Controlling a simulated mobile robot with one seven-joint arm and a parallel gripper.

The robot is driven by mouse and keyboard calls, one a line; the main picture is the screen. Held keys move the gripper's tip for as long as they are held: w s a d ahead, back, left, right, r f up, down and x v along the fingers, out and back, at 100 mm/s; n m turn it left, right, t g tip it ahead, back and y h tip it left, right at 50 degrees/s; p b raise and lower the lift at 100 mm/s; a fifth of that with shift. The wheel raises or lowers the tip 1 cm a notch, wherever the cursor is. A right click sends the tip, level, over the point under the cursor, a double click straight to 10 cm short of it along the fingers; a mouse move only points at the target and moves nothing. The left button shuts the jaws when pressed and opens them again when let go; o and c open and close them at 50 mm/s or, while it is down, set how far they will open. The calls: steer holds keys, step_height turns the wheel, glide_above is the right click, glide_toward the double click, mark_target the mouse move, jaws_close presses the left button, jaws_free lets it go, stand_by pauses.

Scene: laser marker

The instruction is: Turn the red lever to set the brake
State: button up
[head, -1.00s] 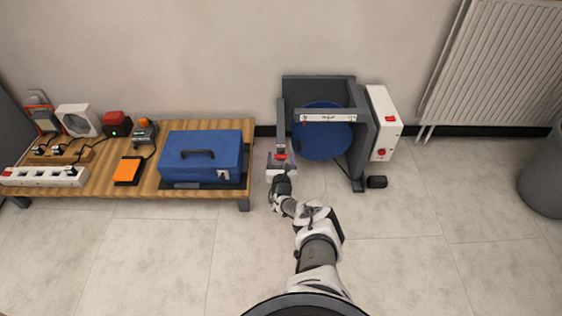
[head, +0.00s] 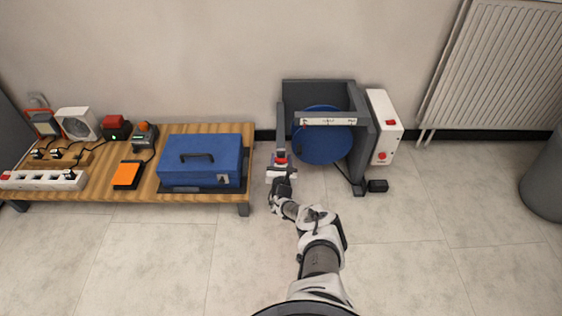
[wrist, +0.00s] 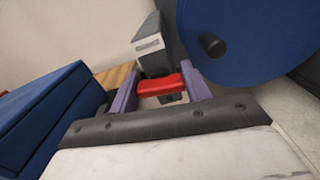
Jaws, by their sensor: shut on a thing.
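The red lever (wrist: 161,85) sits between the two purple fingers of my gripper (wrist: 160,92) in the wrist view, at the end of a grey bar (wrist: 150,48). My gripper is shut on it. In the head view the red lever (head: 281,160) shows as a small red spot beside the left side of the grey machine frame (head: 318,93). My gripper (head: 280,172) is just in front of it there, and the finger contact is too small to make out. The blue disc (head: 322,148) stands inside the frame, right of the lever.
A wooden bench (head: 110,204) with a blue toolbox (head: 200,165) stands close to the left of my gripper. A white control box (head: 384,128) with red buttons is on the machine's right side. A small black block (head: 377,186) lies on the floor. The floor in front is clear.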

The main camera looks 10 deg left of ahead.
steer(key=shift+m, duration=0.8)
steer(key=o, duration=1)
steer(key=shift+c, duration=0.2)
steer(key=shift+s+d+r+p, duration=0.1)
steer(key=shift+s+d+p, duration=0.15)
steer(key=shift+s, duration=0.2)
steer(key=p+v, duration=0.6)
steer(key=v, duration=0.7)
steer(key=shift+a, duration=0.2)
